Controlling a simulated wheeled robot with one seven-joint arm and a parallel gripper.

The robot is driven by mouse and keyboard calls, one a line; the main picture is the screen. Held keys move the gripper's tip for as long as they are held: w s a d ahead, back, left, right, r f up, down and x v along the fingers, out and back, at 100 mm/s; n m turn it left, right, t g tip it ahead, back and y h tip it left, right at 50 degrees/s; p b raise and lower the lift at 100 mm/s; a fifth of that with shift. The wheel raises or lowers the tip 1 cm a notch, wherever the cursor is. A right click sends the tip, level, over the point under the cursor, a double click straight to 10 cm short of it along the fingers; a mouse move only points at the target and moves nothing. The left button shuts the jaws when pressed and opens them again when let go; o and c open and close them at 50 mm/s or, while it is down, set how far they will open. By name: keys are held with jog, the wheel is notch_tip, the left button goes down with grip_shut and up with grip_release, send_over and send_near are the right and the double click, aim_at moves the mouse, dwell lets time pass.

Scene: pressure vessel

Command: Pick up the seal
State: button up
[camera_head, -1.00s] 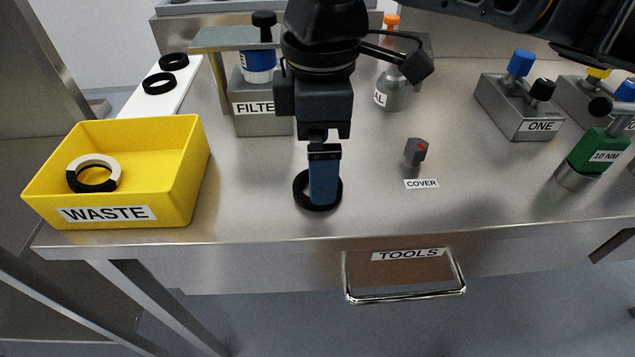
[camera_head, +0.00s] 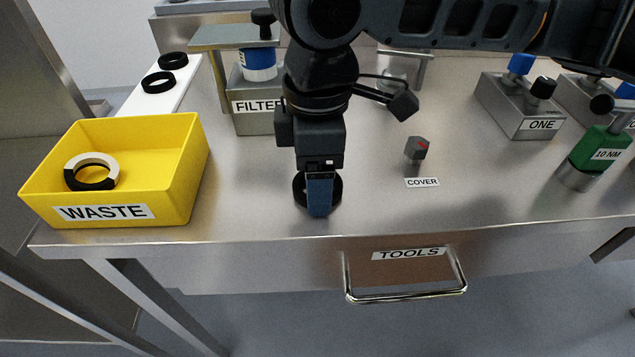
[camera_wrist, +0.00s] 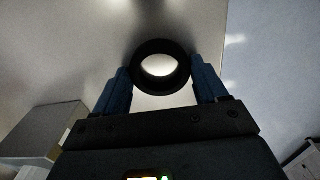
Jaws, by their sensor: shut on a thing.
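The seal (camera_head: 336,187) is a black ring at the table's front edge, partly hidden behind my blue fingers in the head view. My gripper (camera_head: 319,210) points down over it. In the wrist view the black ring (camera_wrist: 162,46) sits between the two blue fingers (camera_wrist: 162,77), one on each side of its outer rim. My gripper is shut on it. The ring appears at or very near the table top; a gap beneath it cannot be told.
A yellow WASTE bin (camera_head: 190,160) with a black-and-white ring (camera_head: 92,160) stands left. A white strip (camera_head: 180,101) bears two black rings. The FILTER block (camera_head: 257,122) is behind my gripper; a grey knob (camera_head: 416,148) by the COVER label is right. A drawer handle (camera_head: 405,291) juts out in front.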

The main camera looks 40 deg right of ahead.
jog(key=c, duration=0.4)
jog(key=shift+r+p, duration=0.8)
notch_tip(320, 180, up, 3)
jog(key=p, duration=0.3)
jog(key=s+d+r+p, duration=0.1)
jog(key=s+r+p, duration=0.1)
jog(key=s+p, duration=0.1)
jog(key=s+d+r+p, duration=0.1)
jog(key=s+r+p, duration=0.1)
jog(key=s+p, duration=0.2)
jog(key=s+d+r+p, duration=0.2)
jog(key=s+p, duration=0.1)
jog(key=p, duration=0.2)
jog(key=shift+s+d+r+p, duration=0.1)
jog(key=shift+s+r+p, duration=0.2)
jog(key=shift+s, duration=0.05)
